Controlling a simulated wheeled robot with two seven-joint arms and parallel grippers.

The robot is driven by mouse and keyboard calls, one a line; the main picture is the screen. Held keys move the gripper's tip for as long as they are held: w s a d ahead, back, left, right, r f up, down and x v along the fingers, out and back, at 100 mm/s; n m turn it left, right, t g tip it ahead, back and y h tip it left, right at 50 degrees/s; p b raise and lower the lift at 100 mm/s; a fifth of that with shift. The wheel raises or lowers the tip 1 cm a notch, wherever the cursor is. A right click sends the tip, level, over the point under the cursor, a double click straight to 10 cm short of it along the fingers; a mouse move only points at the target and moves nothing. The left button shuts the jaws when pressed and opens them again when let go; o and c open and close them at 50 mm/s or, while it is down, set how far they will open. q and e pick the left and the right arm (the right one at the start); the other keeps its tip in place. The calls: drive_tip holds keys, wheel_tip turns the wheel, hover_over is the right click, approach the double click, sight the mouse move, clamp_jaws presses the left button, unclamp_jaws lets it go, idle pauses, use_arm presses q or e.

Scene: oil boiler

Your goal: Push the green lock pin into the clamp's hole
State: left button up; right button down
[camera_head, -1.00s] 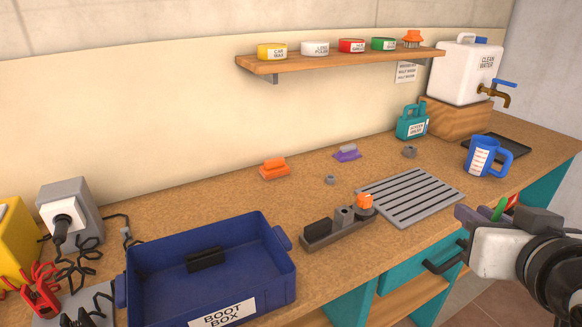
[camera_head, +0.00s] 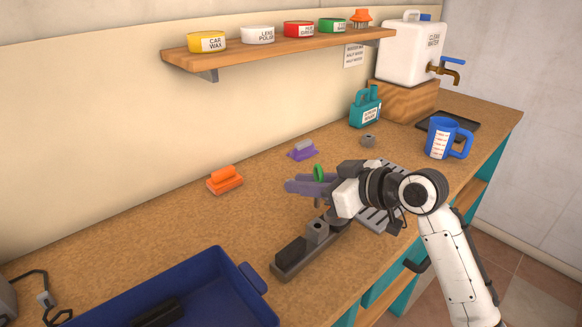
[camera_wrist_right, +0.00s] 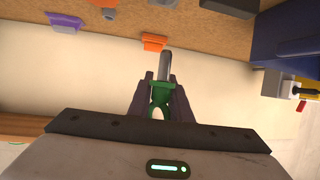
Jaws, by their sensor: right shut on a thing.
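The green lock pin (camera_wrist_right: 160,95) has a green loop handle and a grey metal shank. My right gripper (camera_wrist_right: 159,88) is shut on its handle, and the shank points out past the fingers. In the head view the pin's green top (camera_head: 318,172) shows above my right gripper (camera_head: 308,186), which hangs over the counter just behind the clamp (camera_head: 318,230). The clamp is a dark rail with a grey block that has a hole in its top. Its right end and orange knob are hidden by my arm. The pin is apart from the block. My left gripper is not in view.
A blue boot box (camera_head: 232,290) stands at the lower left. Orange (camera_head: 225,180) and purple (camera_head: 303,150) blocks lie behind on the counter (camera_head: 150,240). A blue jug (camera_head: 441,138) stands at right.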

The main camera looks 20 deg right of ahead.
use_arm(q)
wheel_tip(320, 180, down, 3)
drive_tip(key=b, duration=0.3)
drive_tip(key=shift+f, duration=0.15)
use_arm(e)
drive_tip(key=f, duration=0.3)
drive_tip(key=d+f, duration=0.1)
drive_tip(key=shift+w+f, duration=0.25)
use_arm(q)
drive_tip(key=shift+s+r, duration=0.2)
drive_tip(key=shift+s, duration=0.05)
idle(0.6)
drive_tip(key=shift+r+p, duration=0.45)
drive_tip(key=shift+p, duration=0.25)
idle(0.3)
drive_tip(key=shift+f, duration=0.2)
use_arm(e)
drive_tip(key=shift+f, duration=0.2)
